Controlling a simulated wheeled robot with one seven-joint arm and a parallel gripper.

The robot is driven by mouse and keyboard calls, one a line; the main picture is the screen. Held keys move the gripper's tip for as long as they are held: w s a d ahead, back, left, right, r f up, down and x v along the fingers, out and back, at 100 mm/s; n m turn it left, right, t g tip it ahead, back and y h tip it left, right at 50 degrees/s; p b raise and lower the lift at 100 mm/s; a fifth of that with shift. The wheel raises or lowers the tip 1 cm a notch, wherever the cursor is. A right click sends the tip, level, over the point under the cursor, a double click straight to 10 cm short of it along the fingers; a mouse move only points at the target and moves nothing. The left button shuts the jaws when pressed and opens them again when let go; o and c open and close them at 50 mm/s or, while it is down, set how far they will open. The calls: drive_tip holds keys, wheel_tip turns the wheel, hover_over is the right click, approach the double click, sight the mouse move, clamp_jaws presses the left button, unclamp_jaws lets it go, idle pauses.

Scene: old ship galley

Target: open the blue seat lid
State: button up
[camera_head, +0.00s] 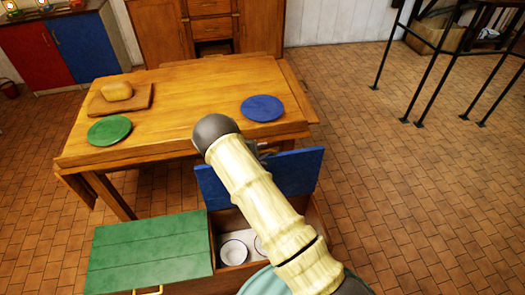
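The blue seat lid (298,172) stands raised, close to upright, at the back of the bench box (314,222). The compartment under it is open, and white bowls with dark rims (233,252) show inside. My arm crosses in front of the lid and hides its middle and part of the compartment. A small grey part of my gripper (262,150) shows beside the arm at the lid's upper edge. Its fingers are mostly hidden, so I cannot tell whether they are open or touching the lid. The green seat lid (150,250) beside it lies flat and shut.
A wooden table (190,90) stands just behind the bench, with a green plate (109,130), a blue plate (262,108) and bread on a board (121,98). Dark metal railings (430,80) stand at the upper right. The tiled floor at right is clear.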

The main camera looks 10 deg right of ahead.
drive_tip(key=shift+s+a+f, duration=0.15)
drive_tip(key=shift+a+f, duration=0.1)
drive_tip(key=shift+f, duration=0.05)
drive_tip(key=shift+s+a+r, duration=0.2)
drive_tip(key=shift+s+a, duration=0.1)
drive_tip(key=shift+a, duration=0.15)
drive_tip(key=v, duration=1.6)
drive_tip(key=shift+d+r+b, duration=0.15)
drive_tip(key=shift+r+b, duration=0.25)
wheel_tip(320, 180, up, 13)
drive_tip(key=d+m+y+p, duration=0.3)
drive_tip(key=m+y, duration=0.3)
drive_tip(key=y, duration=0.3)
drive_tip(key=s+d+r+m+g, duration=0.2)
drive_tip(key=s+d, duration=0.1)
drive_tip(key=s, duration=0.4)
drive_tip(key=s+d+r+m+g+y+p, duration=0.1)
drive_tip(key=s+d+r+m+g, duration=0.1)
drive_tip(key=s, duration=0.5)
drive_tip(key=s+d+r+m+g+p, duration=0.1)
drive_tip(key=s+d+r+m, duration=0.1)
drive_tip(key=s, duration=0.6)
drive_tip(key=shift+d+m+g, duration=0.4)
drive_tip(key=shift+d+m, duration=0.1)
drive_tip(key=shift+d, duration=0.4)
